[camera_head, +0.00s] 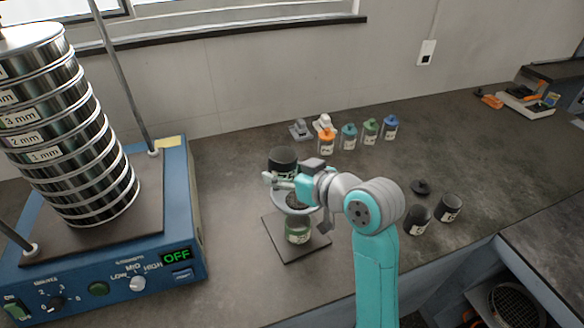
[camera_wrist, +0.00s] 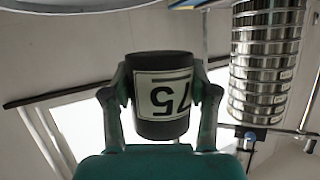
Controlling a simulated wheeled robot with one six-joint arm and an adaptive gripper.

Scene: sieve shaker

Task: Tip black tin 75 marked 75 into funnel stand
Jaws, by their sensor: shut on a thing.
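My gripper (camera_wrist: 162,110) is shut on black tin 75 (camera_wrist: 163,68). In the wrist view the tin sits between both fingers, and its white label with 75 reads upside down. In the head view the dark tin (camera_head: 283,160) shows at the gripper's end, just above the funnel stand (camera_head: 292,256). The stand has a square dark base, a pale funnel ring and a glass jar (camera_head: 297,230) with a label beneath it. My gripper and arm partly cover the funnel. I cannot tell how far the tin is tilted or whether anything pours.
The sieve shaker (camera_head: 100,230) with its tall sieve stack (camera_head: 65,130) stands at the left, its display reading OFF. Several small coloured-lid jars (camera_head: 349,136) stand at the back.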

